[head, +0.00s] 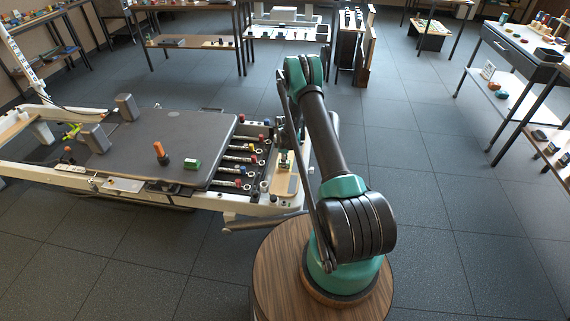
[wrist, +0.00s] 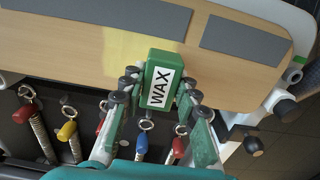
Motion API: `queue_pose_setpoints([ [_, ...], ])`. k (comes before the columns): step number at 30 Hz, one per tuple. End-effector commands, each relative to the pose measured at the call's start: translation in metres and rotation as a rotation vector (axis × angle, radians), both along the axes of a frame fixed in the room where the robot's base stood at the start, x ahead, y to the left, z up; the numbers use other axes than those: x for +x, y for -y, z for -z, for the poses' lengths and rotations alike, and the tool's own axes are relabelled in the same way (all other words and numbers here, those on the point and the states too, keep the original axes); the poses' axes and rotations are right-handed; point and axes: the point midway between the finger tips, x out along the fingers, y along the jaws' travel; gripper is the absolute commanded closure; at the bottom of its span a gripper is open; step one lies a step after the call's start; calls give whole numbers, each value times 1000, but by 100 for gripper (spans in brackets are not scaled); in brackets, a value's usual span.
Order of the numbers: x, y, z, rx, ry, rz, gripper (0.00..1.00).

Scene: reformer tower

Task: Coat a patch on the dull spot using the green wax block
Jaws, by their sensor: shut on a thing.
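My gripper (wrist: 158,90) is shut on the green wax block (wrist: 159,80), which has a white "WAX" label. The block is over the near edge of a light wooden board (wrist: 60,50); whether it touches the board I cannot tell. A pale yellowish patch (wrist: 125,45) shows on the board just left of the block's far end. In the head view the board (head: 291,187) is at the reformer's right end, and my arm partly hides the gripper there.
Two grey pads (wrist: 243,40) lie on the board. Springs with coloured ends (wrist: 67,131) lie in front of it. On the dark carriage (head: 170,130) stand an orange-handled tool (head: 161,153) and another green block (head: 192,164). Tables surround the open floor.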

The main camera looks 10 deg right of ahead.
Motion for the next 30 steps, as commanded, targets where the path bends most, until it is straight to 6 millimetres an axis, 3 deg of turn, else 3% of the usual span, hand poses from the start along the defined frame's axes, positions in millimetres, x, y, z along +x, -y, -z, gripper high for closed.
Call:
queue_pose_setpoints([
  [18,8,-24,-1,1,0,-1,93],
  [30,3,-9,1,0,0,1,93],
])
